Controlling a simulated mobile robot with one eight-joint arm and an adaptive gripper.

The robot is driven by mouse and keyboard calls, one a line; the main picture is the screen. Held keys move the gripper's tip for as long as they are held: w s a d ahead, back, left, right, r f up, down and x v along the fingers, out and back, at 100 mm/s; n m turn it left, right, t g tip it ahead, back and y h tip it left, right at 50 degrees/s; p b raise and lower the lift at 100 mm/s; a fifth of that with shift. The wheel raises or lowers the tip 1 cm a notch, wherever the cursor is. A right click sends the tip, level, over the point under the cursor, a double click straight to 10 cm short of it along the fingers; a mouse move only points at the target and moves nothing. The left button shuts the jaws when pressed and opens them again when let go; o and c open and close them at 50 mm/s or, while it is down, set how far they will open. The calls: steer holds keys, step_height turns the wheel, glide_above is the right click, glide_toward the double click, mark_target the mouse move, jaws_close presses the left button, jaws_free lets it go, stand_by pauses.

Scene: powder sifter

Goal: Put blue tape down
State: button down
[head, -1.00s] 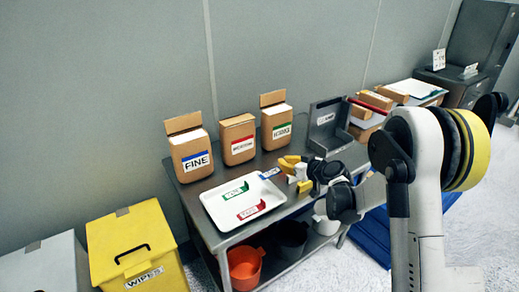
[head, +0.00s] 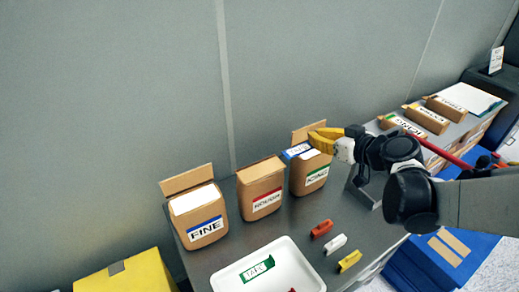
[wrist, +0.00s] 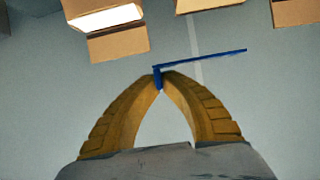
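The blue tape is a flat strip with a white label face in the head view (head: 297,152). In the wrist view it shows edge-on as a thin blue strip (wrist: 208,57). My gripper (head: 315,140) is shut on one end of it, with the yellow fingertips (wrist: 160,76) meeting at the tape. The tape is held up clear of the table. In the head view it overlaps the top of the green-labelled carton (head: 315,176); I cannot tell whether they touch. A white tray (head: 225,278) with a green tape piece (head: 258,269) is at the bottom.
A blue-labelled FINE carton (head: 203,214) and a red-labelled carton (head: 261,189) stand on the grey table left of my gripper. Red (head: 321,228), white (head: 335,243) and yellow (head: 349,260) clips lie right of the tray. A yellow bin (head: 125,274) is at lower left.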

steer(key=b, duration=0.4)
glide_above(275, 162)
step_height(275, 162, down, 7)
steer(key=shift+s+r, duration=0.1)
steer(key=shift+s, duration=0.05)
steer(key=shift+f+b, duration=1)
steer(key=shift+f, duration=1)
steer(key=shift+f, duration=0.15)
steer(key=c, duration=1.7)
jaws_free()
steer(key=shift+o, duration=0.4)
